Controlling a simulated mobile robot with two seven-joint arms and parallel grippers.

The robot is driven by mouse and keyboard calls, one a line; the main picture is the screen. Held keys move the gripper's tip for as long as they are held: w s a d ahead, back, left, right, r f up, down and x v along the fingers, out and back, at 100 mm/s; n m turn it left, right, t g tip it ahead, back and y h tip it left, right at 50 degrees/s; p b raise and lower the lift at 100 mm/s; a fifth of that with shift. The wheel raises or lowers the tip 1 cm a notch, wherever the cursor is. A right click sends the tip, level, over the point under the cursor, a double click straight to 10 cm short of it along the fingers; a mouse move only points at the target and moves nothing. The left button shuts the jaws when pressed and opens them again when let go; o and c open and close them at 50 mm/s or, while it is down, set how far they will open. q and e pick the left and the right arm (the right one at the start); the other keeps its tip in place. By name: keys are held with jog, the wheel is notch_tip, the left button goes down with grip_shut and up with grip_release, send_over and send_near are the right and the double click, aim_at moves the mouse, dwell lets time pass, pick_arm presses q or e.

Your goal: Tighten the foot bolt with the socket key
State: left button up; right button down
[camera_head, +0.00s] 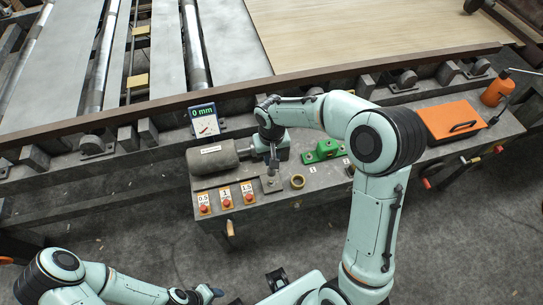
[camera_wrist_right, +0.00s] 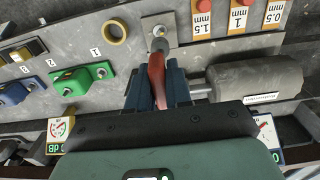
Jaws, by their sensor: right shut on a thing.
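My right gripper (camera_wrist_right: 156,85) is shut on the socket key (camera_wrist_right: 156,75), which has a red handle. The key's metal end reaches the foot bolt area on a small grey plate (camera_wrist_right: 149,22). In the head view my right gripper (camera_head: 273,158) is above the same plate (camera_head: 272,185), beside a grey motor-like cylinder (camera_head: 212,157). My left gripper (camera_head: 212,292) is low at the bottom of the head view, away from the bench; its jaw opening is unclear.
A gauge reading 0 mm (camera_head: 204,120) stands behind the cylinder. Cards marked 0.5, 1 and 1.5 mm with red knobs (camera_head: 226,199) line the front edge. A yellow ring (camera_head: 297,182), a green block (camera_head: 323,150) and an orange case (camera_head: 448,120) lie to the right.

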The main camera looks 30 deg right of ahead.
jog(key=shift+f+b, duration=1.3)
jog(key=shift+f, duration=0.95)
pick_arm(q)
jog(key=shift+s+f, duration=0.4)
jog(key=shift+f, duration=0.25)
jog(key=shift+s+f, duration=0.4)
jog(key=shift+f, duration=0.3)
jog(key=shift+s+f, duration=0.4)
jog(key=shift+f, duration=0.25)
pick_arm(e)
jog(key=shift+f, duration=0.45)
pick_arm(q)
jog(key=shift+s+f+b, duration=0.35)
jog(key=shift+f+b, duration=0.5)
jog(key=shift+b, duration=0.15)
pick_arm(e)
jog(key=shift+f, duration=1.05)
pick_arm(q)
jog(key=shift+f, duration=0.1)
